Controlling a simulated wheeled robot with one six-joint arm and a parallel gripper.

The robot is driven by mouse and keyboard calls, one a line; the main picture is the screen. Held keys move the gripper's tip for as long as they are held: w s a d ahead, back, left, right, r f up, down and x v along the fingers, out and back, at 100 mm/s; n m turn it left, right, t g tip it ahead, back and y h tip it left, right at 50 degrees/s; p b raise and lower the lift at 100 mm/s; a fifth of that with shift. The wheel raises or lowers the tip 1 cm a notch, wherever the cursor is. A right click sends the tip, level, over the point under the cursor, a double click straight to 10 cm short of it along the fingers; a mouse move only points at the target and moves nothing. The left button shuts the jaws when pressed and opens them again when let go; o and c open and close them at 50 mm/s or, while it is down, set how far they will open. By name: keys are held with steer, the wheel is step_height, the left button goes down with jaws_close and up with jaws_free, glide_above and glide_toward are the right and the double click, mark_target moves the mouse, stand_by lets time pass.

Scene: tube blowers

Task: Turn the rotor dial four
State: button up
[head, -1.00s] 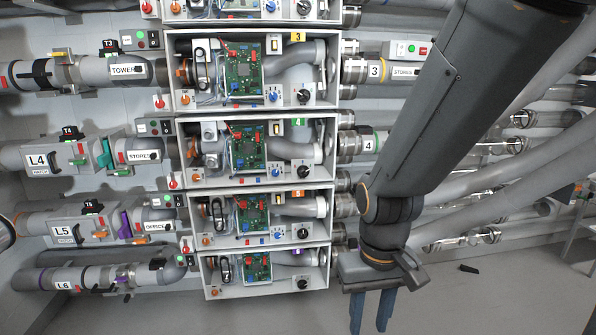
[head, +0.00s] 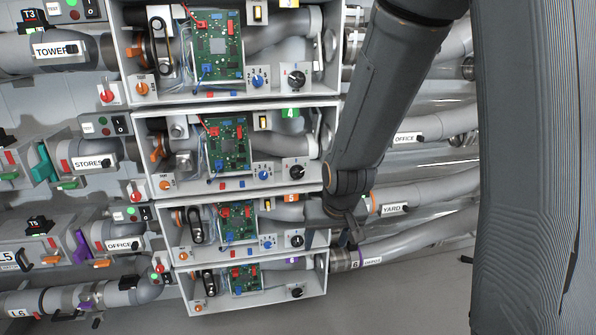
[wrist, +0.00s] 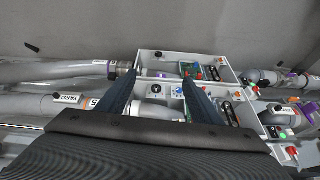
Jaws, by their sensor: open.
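The cabinet with the green 4 tag (head: 290,113) is in the middle of the head view. Its front carries a black dial (head: 296,172) at lower right and a blue dial (head: 263,174) beside it; I cannot read which is the rotor dial. My gripper (head: 333,236) is lower, at the right end of the cabinet with the orange 5 tag (head: 291,198), clear of dial four. In the wrist view my gripper (wrist: 158,80) is open and empty, its fingers spread either side of a black dial (wrist: 157,89), apparently cabinet five's. Cabinet four is not identifiable there.
Cabinet three (head: 187,90) is above, and cabinet six (head: 245,302) below. Pipes run out to the right, one labelled YARD (head: 392,209) close to my gripper. An orange dial (head: 165,185) sits at cabinet four's lower left. Open floor (head: 400,300) lies at lower right.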

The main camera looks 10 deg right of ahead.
steer(key=w+t+p, duration=0.2)
steer(key=w+t, duration=0.3)
steer(key=w, duration=1)
steer(key=m+t+p, duration=0.2)
steer(key=t+p, duration=0.1)
steer(key=t, duration=0.6)
glide_toward(298, 173)
steer(key=w, duration=0.1)
steer(key=w+p, duration=0.1)
steer(key=w, duration=0.7)
steer(key=shift+r+p, duration=0.1)
steer(key=shift+p, duration=0.25)
steer(key=c, duration=1.1)
